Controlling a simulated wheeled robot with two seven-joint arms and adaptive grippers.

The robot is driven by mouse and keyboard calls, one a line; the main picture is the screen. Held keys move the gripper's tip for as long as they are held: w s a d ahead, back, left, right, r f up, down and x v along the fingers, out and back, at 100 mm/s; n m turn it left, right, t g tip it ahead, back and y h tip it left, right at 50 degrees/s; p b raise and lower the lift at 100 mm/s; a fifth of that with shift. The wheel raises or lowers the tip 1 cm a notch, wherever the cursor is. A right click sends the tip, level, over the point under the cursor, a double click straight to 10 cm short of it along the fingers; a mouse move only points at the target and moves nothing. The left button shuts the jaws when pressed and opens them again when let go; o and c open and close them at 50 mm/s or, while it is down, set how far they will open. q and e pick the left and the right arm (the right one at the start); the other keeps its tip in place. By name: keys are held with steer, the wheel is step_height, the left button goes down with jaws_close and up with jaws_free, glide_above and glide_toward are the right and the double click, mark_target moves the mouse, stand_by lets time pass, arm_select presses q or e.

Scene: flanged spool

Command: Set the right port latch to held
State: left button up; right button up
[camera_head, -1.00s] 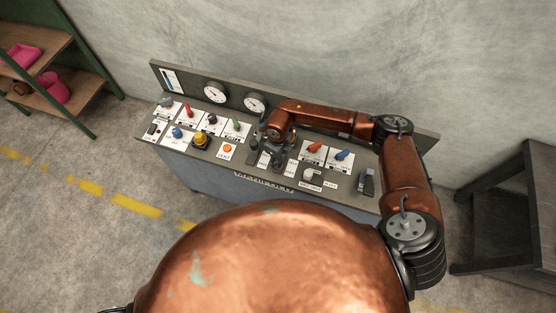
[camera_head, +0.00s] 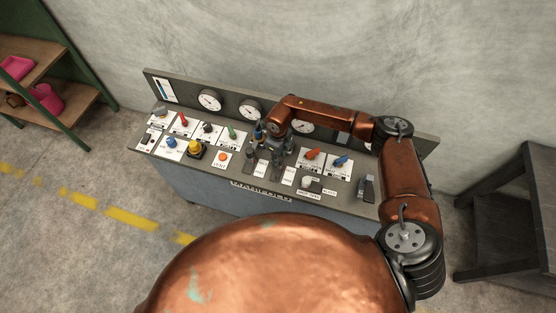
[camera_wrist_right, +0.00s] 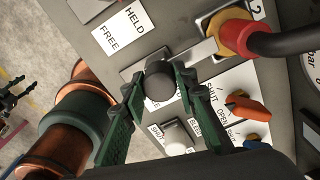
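My right gripper (camera_wrist_right: 158,88) has its two green fingers on either side of a dark round knob (camera_wrist_right: 158,82) in the right wrist view. The fingers stand apart, with the knob between them; firm contact is not clear. A pale metal bar (camera_wrist_right: 193,55) runs beside the knob toward the port with a hose (camera_wrist_right: 238,38), marked 2. A white card (camera_wrist_right: 122,26) reads HELD and FREE; another card by the knob is mostly covered. In the head view my right gripper (camera_head: 277,150) is low over the middle of the console.
The console (camera_head: 215,188) carries several knobs and gauges. An orange handle (camera_wrist_right: 248,108) and a pale knob (camera_wrist_right: 176,136) lie close to my right fingers. A yellow knob (camera_head: 195,148) stands left of the gripper. A dark table (camera_head: 505,210) is at the right.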

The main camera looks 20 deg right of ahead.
steer(key=o, duration=0.5)
steer(key=shift+w+d, duration=0.2)
steer(key=shift+w, duration=0.05)
step_height(320, 180, up, 12)
steer(key=shift+r, duration=0.1)
steer(key=shift+s, duration=0.1)
stand_by(0.5)
